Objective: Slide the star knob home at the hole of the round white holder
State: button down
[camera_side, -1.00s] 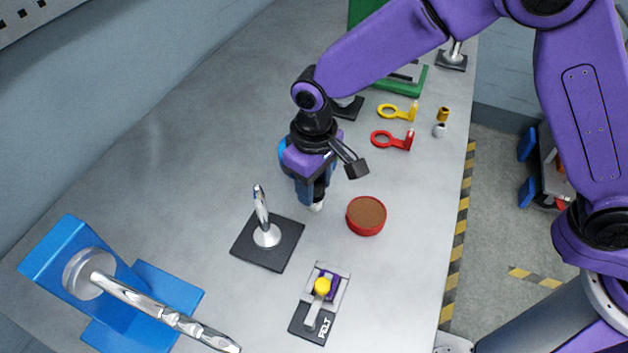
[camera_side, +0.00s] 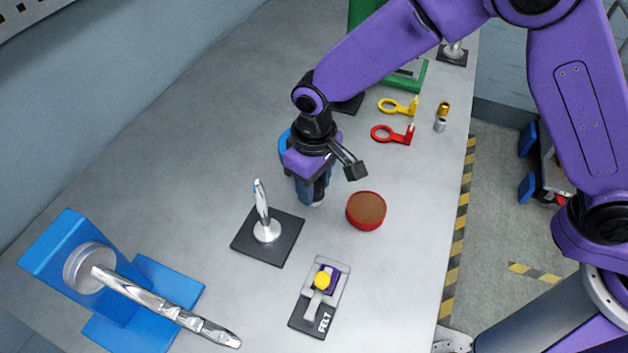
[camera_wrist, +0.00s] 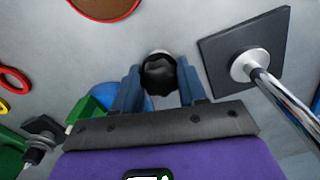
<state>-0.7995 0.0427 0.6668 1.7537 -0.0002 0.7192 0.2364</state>
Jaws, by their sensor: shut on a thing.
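My gripper (camera_side: 314,193) points down over the table and is shut on the black star knob (camera_wrist: 160,73), which shows between the blue fingers in the wrist view. In the side view the fingers hide the knob. The round white holder (camera_side: 317,203) shows only as a small pale edge under the fingertips, left of the red tin. In the wrist view a pale rim (camera_wrist: 157,52) shows just behind the knob. The knob covers the hole, so I cannot tell how far into it the knob sits.
A red tin (camera_side: 366,211) stands close right of my gripper. A metal post on a black plate (camera_side: 276,248) stands to the left. Yellow and red ring parts (camera_side: 392,134) lie behind.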

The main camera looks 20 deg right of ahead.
jog(key=c, duration=0.5)
grip_release()
jog(key=shift+c, duration=0.2)
notch_tip(320, 180, up, 17)
jog(key=shift+r, duration=0.2)
jog(key=shift+d, duration=0.15)
